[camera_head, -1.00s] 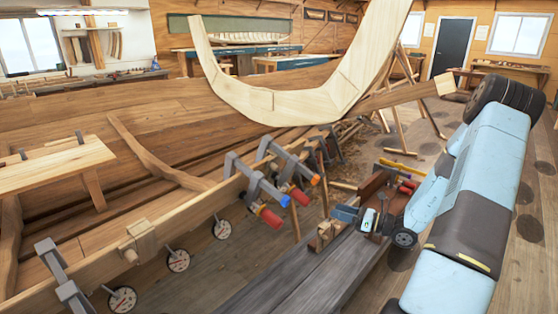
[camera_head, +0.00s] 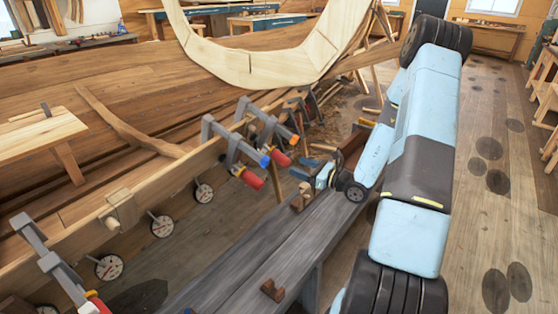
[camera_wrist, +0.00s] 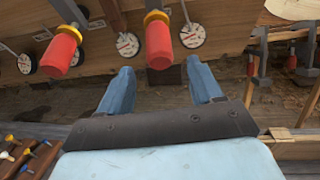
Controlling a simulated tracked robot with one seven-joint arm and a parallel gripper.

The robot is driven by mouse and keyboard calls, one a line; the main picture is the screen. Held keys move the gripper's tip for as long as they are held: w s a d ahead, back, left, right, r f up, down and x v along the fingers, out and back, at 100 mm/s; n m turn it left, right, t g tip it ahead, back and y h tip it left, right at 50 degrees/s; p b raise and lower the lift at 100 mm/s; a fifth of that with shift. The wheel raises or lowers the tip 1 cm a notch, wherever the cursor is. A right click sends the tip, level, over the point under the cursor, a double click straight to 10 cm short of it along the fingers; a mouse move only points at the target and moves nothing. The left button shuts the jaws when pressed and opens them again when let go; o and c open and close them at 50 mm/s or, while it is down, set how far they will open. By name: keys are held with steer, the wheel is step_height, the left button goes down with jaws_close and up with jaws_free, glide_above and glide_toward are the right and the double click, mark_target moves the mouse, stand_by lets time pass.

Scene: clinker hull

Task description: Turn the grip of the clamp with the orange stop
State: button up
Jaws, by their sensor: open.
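The clamp with the orange stop (camera_head: 266,124) is on the hull's top plank in the head view, grey with a red grip (camera_head: 281,158). Its orange stop (camera_head: 294,138) shows at the bar's end. In the wrist view, two red grips with yellow collars hang at the top: one at left (camera_wrist: 62,50) and one near the middle (camera_wrist: 158,42). No stop colour shows there, so I cannot tell which is which. My gripper (camera_wrist: 160,76) is open and empty, its blue fingers pointing toward the middle grip, which appears beyond the gap. It also shows in the head view (camera_head: 308,173).
A neighbouring clamp (camera_head: 228,142) has a blue stop and red grip. Another clamp (camera_head: 48,260) is at lower left. Several round dials (camera_head: 162,226) hang along the plank. A grey bench (camera_head: 245,265) lies below my arm. The right floor is mostly open.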

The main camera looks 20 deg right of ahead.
mark_target(279, 160)
steer(key=x, duration=0.9)
steer(key=shift+w+a, duration=0.15)
steer(key=shift+a, duration=0.1)
steer(key=c, duration=1)
steer(key=shift+o, duration=0.2)
steer(key=shift+y, duration=0.3)
steer(key=shift+m+g+y, duration=1.1)
steer(key=shift+m+g, duration=0.2)
steer(key=shift+m, duration=0.2)
